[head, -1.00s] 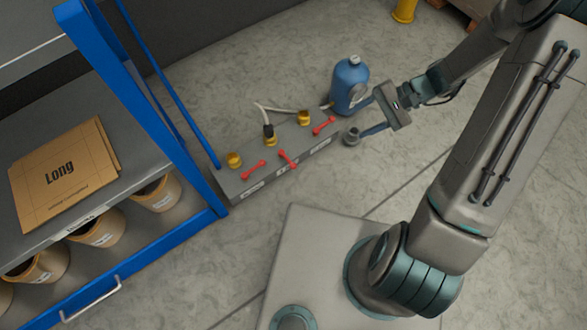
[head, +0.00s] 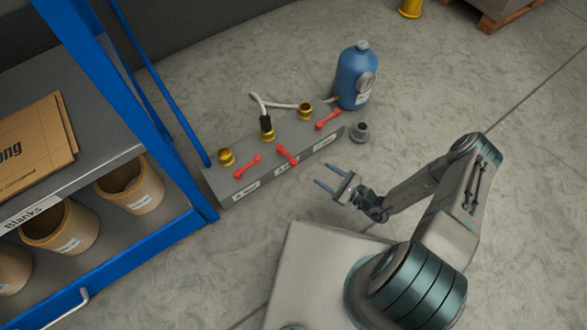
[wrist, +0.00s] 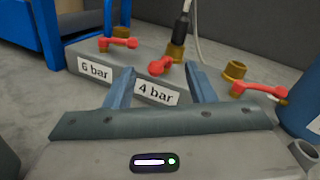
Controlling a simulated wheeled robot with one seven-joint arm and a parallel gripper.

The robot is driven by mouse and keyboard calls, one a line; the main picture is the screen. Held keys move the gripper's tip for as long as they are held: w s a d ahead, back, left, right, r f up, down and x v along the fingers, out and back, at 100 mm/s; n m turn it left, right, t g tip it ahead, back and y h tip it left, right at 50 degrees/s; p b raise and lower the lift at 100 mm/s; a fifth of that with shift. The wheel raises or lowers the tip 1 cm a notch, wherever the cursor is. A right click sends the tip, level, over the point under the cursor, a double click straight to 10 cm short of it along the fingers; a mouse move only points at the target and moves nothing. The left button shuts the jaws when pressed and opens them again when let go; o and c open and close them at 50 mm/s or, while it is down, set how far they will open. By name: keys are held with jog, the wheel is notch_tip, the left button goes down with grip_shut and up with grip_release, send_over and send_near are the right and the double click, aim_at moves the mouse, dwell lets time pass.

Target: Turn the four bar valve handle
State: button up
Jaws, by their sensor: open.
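The four bar valve handle (head: 287,155) is the middle red handle on a grey manifold block (head: 221,190). In the wrist view this handle (wrist: 160,66) shows end-on above the "4 bar" label (wrist: 156,92). My gripper (head: 322,174) is open and empty, in front of the block and to the right of the handle in the head view. In the wrist view, my two fingers (wrist: 157,72) point at the block, one to each side of the handle. They look short of it and not touching.
A red handle (head: 247,167) above "6 bar" sits left, another (head: 328,118) right. Behind the middle one, a black connector (head: 266,123) with a white hose stands on a brass fitting. A blue bottle (head: 357,75) and small grey cup (head: 359,132) stand right, a blue rack (head: 122,95) left.

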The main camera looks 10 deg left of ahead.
aim_at(294, 162)
notch_tip(294, 162, down, 6)
jog(key=s+a+m+t+h+b, duration=0.1)
jog(key=m+t+b, duration=0.1)
jog(key=b+x, duration=0.4)
jog(key=x, duration=0.8)
jog(key=shift+x, duration=0.75)
jog(key=shift+r, duration=0.1)
jog(key=shift+c, duration=0.3)
jog(key=c, duration=1)
jog(key=shift+d, duration=0.1)
grip_shut()
